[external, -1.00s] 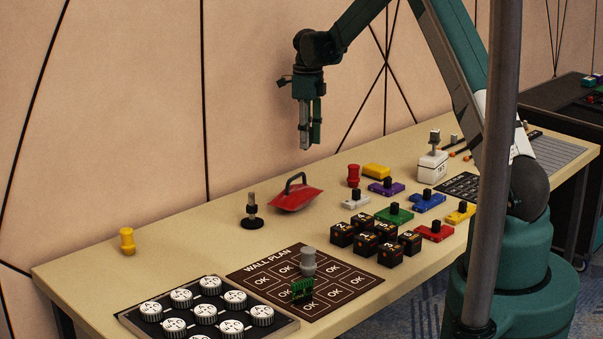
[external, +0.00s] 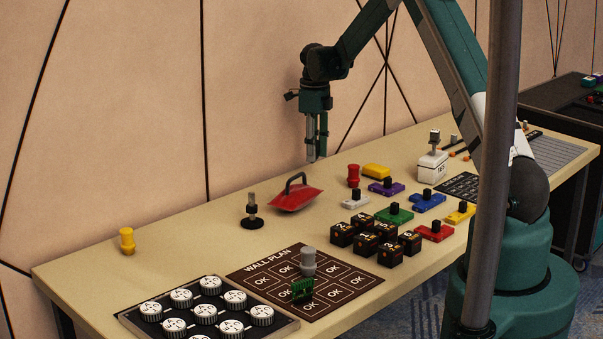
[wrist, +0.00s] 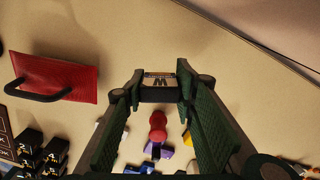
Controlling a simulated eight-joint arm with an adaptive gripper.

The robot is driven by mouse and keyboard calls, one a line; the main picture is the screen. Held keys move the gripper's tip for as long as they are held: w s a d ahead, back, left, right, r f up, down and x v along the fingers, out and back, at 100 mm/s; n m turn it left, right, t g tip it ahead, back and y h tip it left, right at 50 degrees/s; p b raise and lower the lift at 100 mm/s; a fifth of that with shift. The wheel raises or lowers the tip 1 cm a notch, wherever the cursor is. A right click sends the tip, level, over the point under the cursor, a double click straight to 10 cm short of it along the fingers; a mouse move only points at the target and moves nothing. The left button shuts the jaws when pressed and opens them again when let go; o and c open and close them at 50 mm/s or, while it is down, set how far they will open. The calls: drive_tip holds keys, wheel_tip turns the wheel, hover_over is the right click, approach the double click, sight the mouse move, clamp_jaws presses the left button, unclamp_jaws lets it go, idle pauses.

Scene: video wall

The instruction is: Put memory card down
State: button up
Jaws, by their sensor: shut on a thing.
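My gripper (external: 316,150) hangs above the back part of the table, behind and to the right of the red paddle-like block. In the wrist view, my gripper (wrist: 160,88) is shut on a small dark flat thing with a pale marked face, which I take to be the memory card (wrist: 159,82). The card spans between the fingertips and is held clear of the table (external: 190,235). In the external view the card is too small to tell from the fingers.
The red block with a black handle (external: 295,197) stands below and left of my gripper. Red (external: 353,175) and yellow (external: 127,240) pegs, coloured knobbed blocks and black cubes (external: 365,243) stand around. The wall plan board (external: 250,285) bears a green circuit piece (external: 302,289). The table's back left is mostly clear.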

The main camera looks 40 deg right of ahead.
sight(314, 181)
drive_tip(key=shift+f, duration=1.2)
drive_tip(key=shift+f+b, duration=0.3)
drive_tip(key=shift+f, duration=1.55)
drive_tip(key=shift+f, duration=0.2)
drive_tip(key=o, duration=0.8)
drive_tip(key=shift+r, duration=0.2)
wheel_tip(314, 181, up, 12)
drive_tip(key=shift+p, duration=0.65)
